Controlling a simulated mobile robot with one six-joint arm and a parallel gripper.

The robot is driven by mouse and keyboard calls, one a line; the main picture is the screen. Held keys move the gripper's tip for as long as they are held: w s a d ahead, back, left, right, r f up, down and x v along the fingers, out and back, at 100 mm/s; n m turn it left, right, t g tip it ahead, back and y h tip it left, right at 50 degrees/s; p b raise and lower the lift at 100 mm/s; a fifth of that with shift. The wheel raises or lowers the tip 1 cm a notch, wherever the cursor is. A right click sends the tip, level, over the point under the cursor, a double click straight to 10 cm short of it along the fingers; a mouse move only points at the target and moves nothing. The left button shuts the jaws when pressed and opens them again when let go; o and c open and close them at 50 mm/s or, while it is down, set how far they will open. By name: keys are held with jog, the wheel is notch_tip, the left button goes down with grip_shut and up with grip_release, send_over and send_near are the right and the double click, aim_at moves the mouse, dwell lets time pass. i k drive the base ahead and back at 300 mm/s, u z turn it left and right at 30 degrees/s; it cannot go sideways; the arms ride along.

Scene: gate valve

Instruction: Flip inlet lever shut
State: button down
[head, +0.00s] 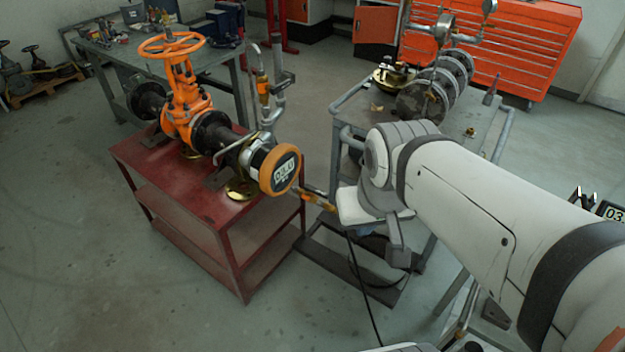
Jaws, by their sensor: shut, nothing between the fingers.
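The orange gate valve (183,105) with its round handwheel (172,45) stands on a red bench (200,215). A dark pipe runs from it to an orange-rimmed round end (279,170) with a printed face. Thin grey pipework (277,95) rises behind that end, with a small orange part (263,88) on it. A thin pale bar (234,150) slants across the pipe. I cannot tell for sure which piece is the inlet lever. My gripper (306,192) is shut and empty, pointing left, just right of the round end. Contact there cannot be made out.
A grey trolley (352,105) with flanged pipe parts (440,85) stands behind my arm. A workbench (110,58) with tools is at the back left, and an orange tool cabinet (510,50) at the back right. The floor left of the red bench is clear.

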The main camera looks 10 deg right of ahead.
aim_at(307, 188)
jog(key=z, duration=2.5)
jog(key=k, duration=1.15)
jog(key=u, duration=2.15)
jog(key=i, duration=1)
jog(key=z, duration=0.05)
